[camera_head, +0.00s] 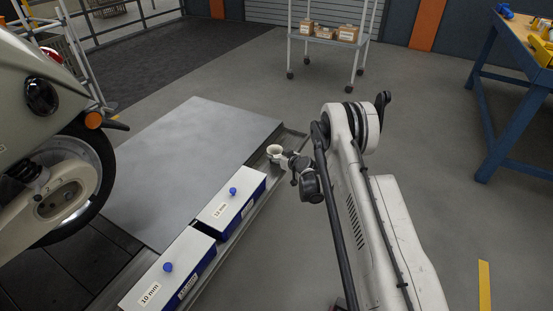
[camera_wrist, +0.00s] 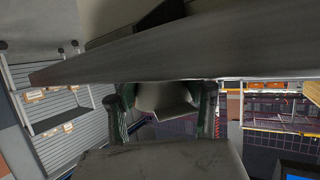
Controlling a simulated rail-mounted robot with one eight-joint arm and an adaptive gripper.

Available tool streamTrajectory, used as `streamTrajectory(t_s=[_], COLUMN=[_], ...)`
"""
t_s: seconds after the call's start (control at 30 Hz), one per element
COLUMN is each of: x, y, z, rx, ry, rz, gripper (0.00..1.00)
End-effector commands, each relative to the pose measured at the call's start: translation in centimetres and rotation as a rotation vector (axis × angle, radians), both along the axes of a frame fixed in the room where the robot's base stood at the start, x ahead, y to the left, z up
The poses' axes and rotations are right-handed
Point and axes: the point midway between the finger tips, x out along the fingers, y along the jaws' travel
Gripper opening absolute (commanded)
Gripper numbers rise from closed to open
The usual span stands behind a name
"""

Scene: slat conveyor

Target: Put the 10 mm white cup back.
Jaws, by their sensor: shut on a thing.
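A small white cup (camera_head: 273,149) is in my gripper (camera_head: 282,155) in the head view, held above the rail at the right edge of the grey platform. No size mark on it can be read. In the wrist view my gripper's (camera_wrist: 163,108) two dark fingers stand either side of a pale rounded shape, which looks like the cup (camera_wrist: 165,95). A blue box with a white lid marked 10 mm (camera_head: 178,268) stands at the lower left. A similar box marked 12 mm (camera_head: 238,201) stands behind it, nearer the cup. Both lids are on and have blue knobs.
A grey platform (camera_head: 190,150) lies left of the boxes, with a scooter (camera_head: 50,130) at the far left. A shelf trolley (camera_head: 330,38) with cartons stands at the back. A blue-legged workbench (camera_head: 520,65) is at the right. The floor between is clear.

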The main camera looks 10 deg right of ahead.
Motion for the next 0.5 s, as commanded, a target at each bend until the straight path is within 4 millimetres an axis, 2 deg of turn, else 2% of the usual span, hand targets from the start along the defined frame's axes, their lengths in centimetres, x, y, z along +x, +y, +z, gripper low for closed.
streamTrajectory(t_s=[0.4,0.43,0.5], x=[-0.02,-0.02,-0.01], y=[0.02,0.01,0.02], z=[-0.48,-0.47,-0.45], rx=[0.000,0.000,0.000], ry=[0.000,0.000,0.000], rz=[0.000,0.000,0.000], gripper=[0.16,0.48,0.58])
